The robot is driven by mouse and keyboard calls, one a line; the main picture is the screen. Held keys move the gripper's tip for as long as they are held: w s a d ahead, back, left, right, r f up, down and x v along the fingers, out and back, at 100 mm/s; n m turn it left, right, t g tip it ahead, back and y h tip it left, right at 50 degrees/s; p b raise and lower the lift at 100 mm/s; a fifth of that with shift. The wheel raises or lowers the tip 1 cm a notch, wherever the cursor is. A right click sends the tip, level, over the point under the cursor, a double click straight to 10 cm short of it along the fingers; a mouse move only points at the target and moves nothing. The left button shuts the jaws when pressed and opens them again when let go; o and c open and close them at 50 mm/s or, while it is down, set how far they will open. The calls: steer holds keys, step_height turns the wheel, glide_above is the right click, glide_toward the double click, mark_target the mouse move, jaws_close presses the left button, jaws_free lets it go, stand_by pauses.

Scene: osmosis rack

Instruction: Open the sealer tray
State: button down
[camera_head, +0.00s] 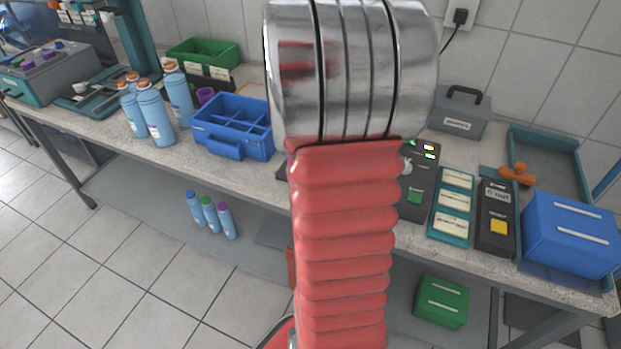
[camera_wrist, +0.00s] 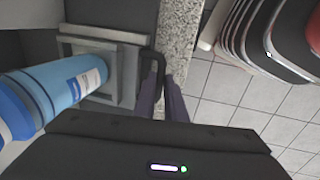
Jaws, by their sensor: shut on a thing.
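In the wrist view, my gripper (camera_wrist: 162,88) has its two dark fingers at a black handle (camera_wrist: 158,60) and is shut on it. The handle is on the right side of a grey sealer tray with a square raised frame (camera_wrist: 120,88), beside the speckled bench edge. A blue bottle with a white label (camera_wrist: 85,78) covers part of the tray at the left. In the head view my red and metal arm hides the gripper and most of the sealer.
In the head view, a blue divided caddy (camera_head: 232,150) stands left of my arm, with blue bottles (camera_head: 156,115) farther left. Control boxes (camera_head: 453,205) and a blue drawer box (camera_head: 570,235) stand to the right. Open tiled floor (camera_head: 150,285) lies in front of the bench.

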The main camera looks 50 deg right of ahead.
steer(key=shift+w+a+r, duration=0.15)
steer(key=shift+w, duration=0.05)
steer(key=c, duration=2)
jaws_free()
steer(key=shift+o, duration=0.9)
steer(key=shift+s, duration=0.15)
step_height(320, 180, up, 13)
steer(key=a, duration=0.2)
steer(key=shift+s+a, duration=0.35)
steer(key=shift+r, duration=0.1)
